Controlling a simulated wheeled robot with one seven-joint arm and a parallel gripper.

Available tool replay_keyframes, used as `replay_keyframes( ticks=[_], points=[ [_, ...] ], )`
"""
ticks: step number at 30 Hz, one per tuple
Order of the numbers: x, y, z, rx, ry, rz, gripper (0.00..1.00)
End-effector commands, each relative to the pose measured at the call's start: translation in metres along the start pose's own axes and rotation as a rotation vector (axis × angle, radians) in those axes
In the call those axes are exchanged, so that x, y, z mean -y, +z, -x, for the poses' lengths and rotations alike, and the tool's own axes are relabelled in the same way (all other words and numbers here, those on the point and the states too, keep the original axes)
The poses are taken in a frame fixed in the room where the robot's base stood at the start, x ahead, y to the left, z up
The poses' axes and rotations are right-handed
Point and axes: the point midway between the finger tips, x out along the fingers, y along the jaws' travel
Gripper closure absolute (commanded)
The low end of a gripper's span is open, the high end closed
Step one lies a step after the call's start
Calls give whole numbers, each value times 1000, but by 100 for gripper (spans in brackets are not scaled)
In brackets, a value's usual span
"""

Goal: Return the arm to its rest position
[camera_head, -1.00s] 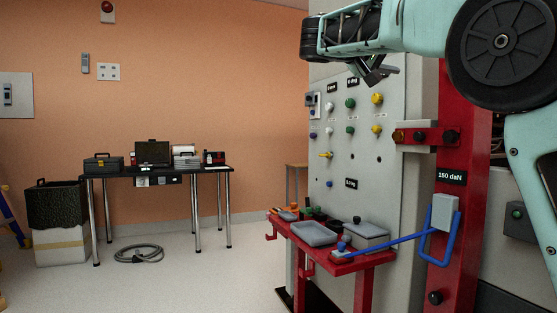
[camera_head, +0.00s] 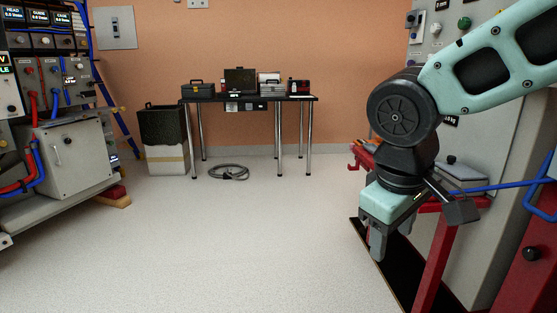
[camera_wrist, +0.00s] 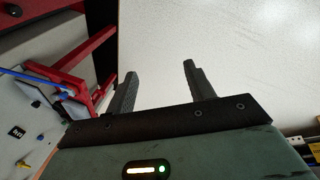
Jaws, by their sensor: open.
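My gripper (camera_head: 378,246) hangs from my teal arm at the right of the head view, pointing down in front of the red stand. In the wrist view its two dark fingers (camera_wrist: 160,85) are spread apart with nothing between them; only pale floor shows behind. The fingertips are small and partly hidden by the gripper body in the head view.
A red stand (camera_head: 437,262) and a grey panel (camera_head: 500,160) are close to my arm at right. A black table (camera_head: 250,98) with cases stands at the back wall. A control rack (camera_head: 62,150) is at left. The middle floor (camera_head: 230,240) is clear.

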Motion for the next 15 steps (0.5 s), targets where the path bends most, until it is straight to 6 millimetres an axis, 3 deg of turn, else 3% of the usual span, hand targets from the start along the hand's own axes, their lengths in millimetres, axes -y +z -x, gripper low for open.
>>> replay_keyframes(
  ticks=[3,9,12,15],
  points=[
    [51,36,-17,19,-113,43,47],
    [109,94,-38,47,-245,70,47],
    [130,124,-47,61,-290,72,47],
    [124,118,-22,57,-293,70,47]
  ],
)
